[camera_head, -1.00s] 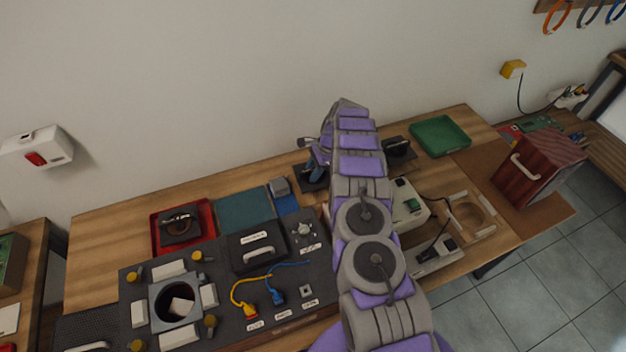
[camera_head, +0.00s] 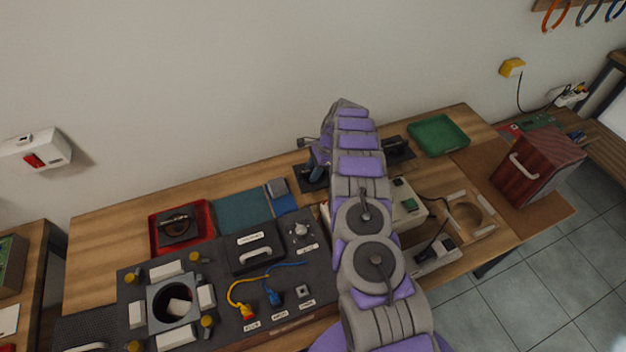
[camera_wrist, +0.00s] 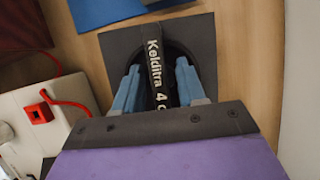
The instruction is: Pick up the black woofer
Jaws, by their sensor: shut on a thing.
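In the wrist view, my gripper (camera_wrist: 158,68) has its blue-grey fingers on both sides of a black strap-like bar lettered "Keldítra 4". The bar crosses a round black woofer (camera_wrist: 158,98) on a dark square plate (camera_wrist: 121,40). The fingers are shut on this bar. My gripper body hides the near part of the woofer. In the head view, my gripper (camera_head: 316,166) is low over the bench behind my arm, which hides most of the held woofer. The dark plate (camera_head: 309,184) shows under the fingers. I cannot tell whether the woofer is lifted.
A red tray (camera_head: 154,245) with a similar dark part stands left. Another black part (camera_head: 398,148) lies right of my arm. A green tray (camera_head: 440,135), white device (camera_head: 409,205) and dark red box (camera_head: 535,165) are right. A dark fixture board (camera_head: 225,290) is in front.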

